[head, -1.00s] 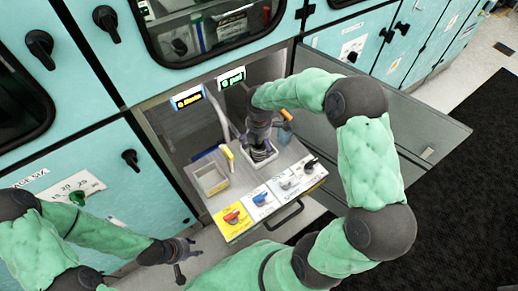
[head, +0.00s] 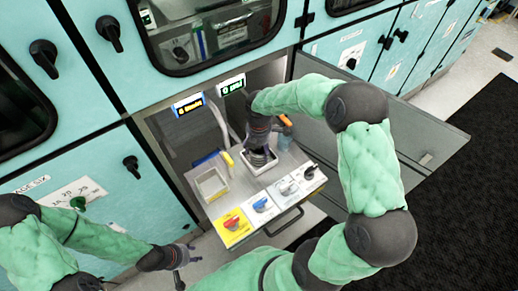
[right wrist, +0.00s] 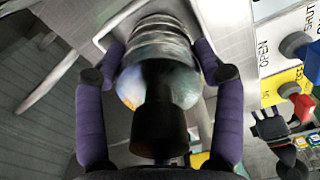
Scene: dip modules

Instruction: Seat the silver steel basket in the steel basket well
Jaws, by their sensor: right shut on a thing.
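My right gripper (head: 259,155) is over the small white-rimmed square well (head: 270,168) in the pulled-out steel drawer top. In the right wrist view, its two purple fingers (right wrist: 157,65) are shut on the silver steel basket (right wrist: 160,32), one on each side. The basket is rounded, shiny and ribbed, with a dark part toward me. The well's pale rim (right wrist: 108,34) shows behind it at the upper left. I cannot tell how deep the basket's lower end is, as it is hidden. My left gripper (head: 188,263) hangs empty, low at the left of the drawer, and looks open.
An open rectangular bin (head: 199,194) is left of the well. A yellow item (head: 228,158) stands behind it, and an orange-topped bottle (head: 286,122) behind the well. Labelled knobs (head: 262,203) line the drawer's front. The open door (head: 425,135) is at the right.

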